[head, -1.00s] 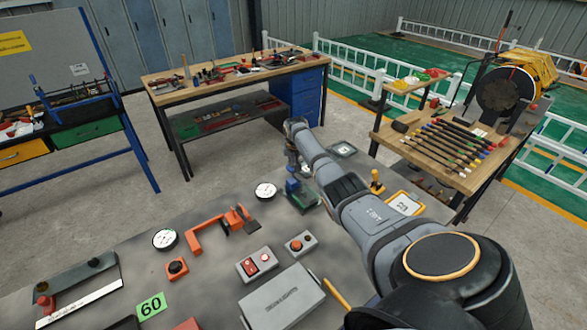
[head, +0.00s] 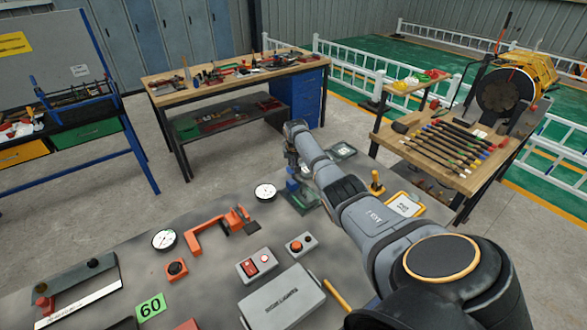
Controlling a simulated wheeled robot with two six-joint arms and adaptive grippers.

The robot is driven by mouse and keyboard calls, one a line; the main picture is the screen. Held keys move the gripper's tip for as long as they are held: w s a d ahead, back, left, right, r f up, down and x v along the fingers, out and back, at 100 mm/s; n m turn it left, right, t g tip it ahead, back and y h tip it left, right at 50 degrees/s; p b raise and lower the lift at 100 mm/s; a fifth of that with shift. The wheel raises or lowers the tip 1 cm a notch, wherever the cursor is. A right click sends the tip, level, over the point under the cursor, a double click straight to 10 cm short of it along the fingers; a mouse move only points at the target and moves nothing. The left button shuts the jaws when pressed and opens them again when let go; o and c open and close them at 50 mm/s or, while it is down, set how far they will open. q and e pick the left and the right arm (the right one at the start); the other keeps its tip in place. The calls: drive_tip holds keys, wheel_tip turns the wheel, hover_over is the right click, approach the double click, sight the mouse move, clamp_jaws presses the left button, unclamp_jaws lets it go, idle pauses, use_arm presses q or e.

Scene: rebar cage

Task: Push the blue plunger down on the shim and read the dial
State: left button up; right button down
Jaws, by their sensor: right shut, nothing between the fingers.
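The blue plunger (head: 292,185) stands upright on a dark green base (head: 306,202) at the far side of the grey table. My right gripper (head: 292,174) is shut, pointing down at the plunger's top. The view is too small to tell whether it touches. The shim is not distinguishable. A round white dial (head: 265,191) lies just left of the plunger; a second white dial (head: 164,240) is farther left and nearer. Their readings are too small to make out. My left gripper is not in view.
A yellow-handled piece (head: 376,184) and a yellow-framed sign (head: 404,204) are right of my arm.

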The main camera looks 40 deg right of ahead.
drive_tip(key=shift+r+p, duration=3.05)
drive_tip(key=shift+r, duration=0.3)
drive_tip(key=shift+w, duration=0.1)
